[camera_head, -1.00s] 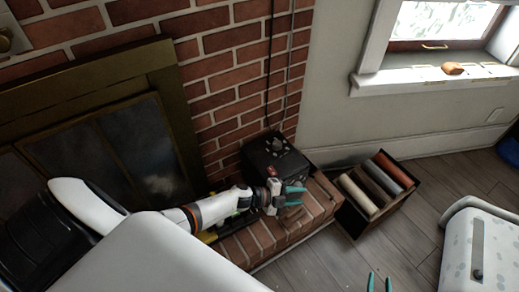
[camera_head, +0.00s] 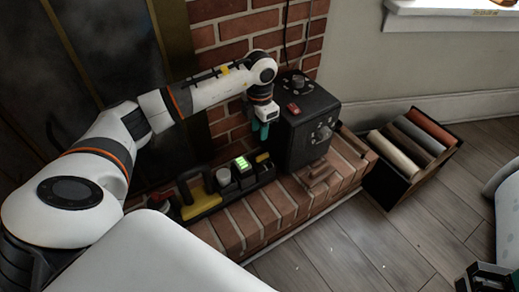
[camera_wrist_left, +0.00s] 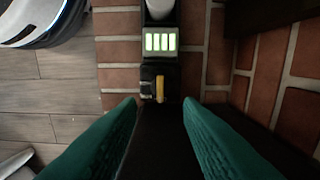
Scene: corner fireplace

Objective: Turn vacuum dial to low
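The vacuum appears to be the black box (camera_head: 309,125) standing on the brick hearth. It has a round dark knob (camera_head: 298,83) and a red switch (camera_head: 293,108) on top, and more controls on its front face; the dial's setting is too small to read. My left gripper (camera_head: 260,131) points down beside the box's left side, apart from the knob. In the left wrist view its teal fingers (camera_wrist_left: 160,106) are apart, with a dark surface below and between them and nothing held. My right gripper (camera_head: 487,279) shows only partly at the bottom right corner; its fingers are mostly cut off.
A black tray of tools (camera_head: 212,202) with a green-lit display (camera_head: 241,162) lies on the hearth (camera_head: 262,212) left of the box. A crate of coloured rolls (camera_head: 410,150) stands right on the floor. The brick wall (camera_head: 219,35) is close behind. The front floor is clear.

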